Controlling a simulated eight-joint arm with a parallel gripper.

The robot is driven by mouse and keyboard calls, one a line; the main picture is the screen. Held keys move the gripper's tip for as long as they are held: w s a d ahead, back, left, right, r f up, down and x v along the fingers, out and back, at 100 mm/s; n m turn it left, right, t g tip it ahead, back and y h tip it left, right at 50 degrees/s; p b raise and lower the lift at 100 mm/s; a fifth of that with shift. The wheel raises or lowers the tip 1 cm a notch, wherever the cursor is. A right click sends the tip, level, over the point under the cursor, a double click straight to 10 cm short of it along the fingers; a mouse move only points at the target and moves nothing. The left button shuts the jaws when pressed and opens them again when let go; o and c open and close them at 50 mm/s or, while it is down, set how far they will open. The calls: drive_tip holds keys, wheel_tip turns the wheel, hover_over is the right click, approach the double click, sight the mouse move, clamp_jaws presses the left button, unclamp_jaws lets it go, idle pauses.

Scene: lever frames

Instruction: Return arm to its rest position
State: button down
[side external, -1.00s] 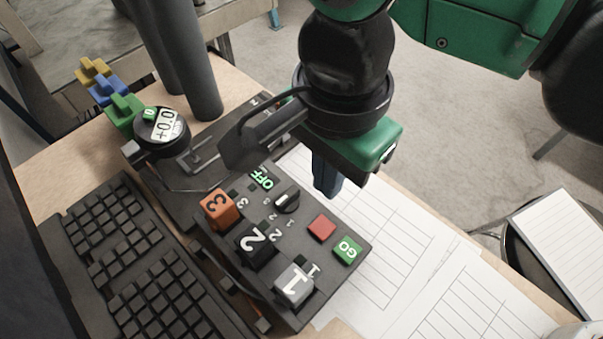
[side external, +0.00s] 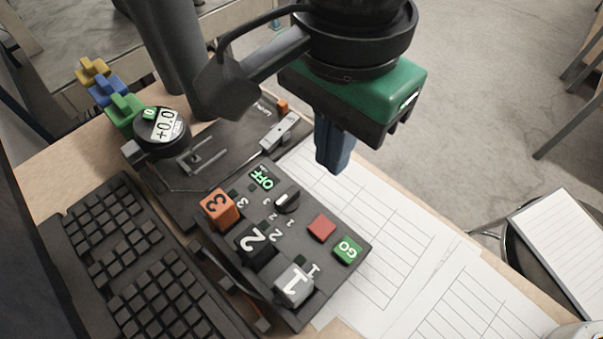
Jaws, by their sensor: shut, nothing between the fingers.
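My gripper (side external: 335,160) hangs in the upper middle of the side external view, under its green and black housing. Its blue fingers point down and are shut with nothing between them. They appear above the paper sheets (side external: 335,195) and beyond the control box (side external: 285,220). The fingers look clear of both. The box carries an orange lever marked 3 (side external: 217,207), a black lever marked 2 (side external: 256,245) and a grey lever marked 1 (side external: 294,284). The rest of my arm is cut off by the top edge.
A black keyboard (side external: 130,260) lies at the left. A round dial (side external: 160,130) and coloured pieces (side external: 108,95) stand behind it. A chair with paper (side external: 565,240) is at the right.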

drive_tip(key=w+d+n+t+y, duration=0.1)
drive_tip(key=w+d+n, duration=0.1)
drive_tip(key=w+d, duration=0.35)
drive_tip(key=w+d+n+t+y, duration=0.1)
drive_tip(key=w+d+n+t, duration=0.1)
drive_tip(key=d, duration=0.7)
drive_tip(key=d+f+n+t+h, duration=0.1)
drive_tip(key=d+f+n+t, duration=0.1)
drive_tip(key=d, duration=0.6)
drive_tip(key=s+d+f+n+t+h, duration=0.1)
drive_tip(key=d+f+n+t, duration=0.1)
drive_tip(key=d, duration=0.6)
drive_tip(key=shift+s+d+n, duration=0.3)
drive_tip(key=shift+d+n, duration=0.1)
drive_tip(key=shift+n, duration=0.1)
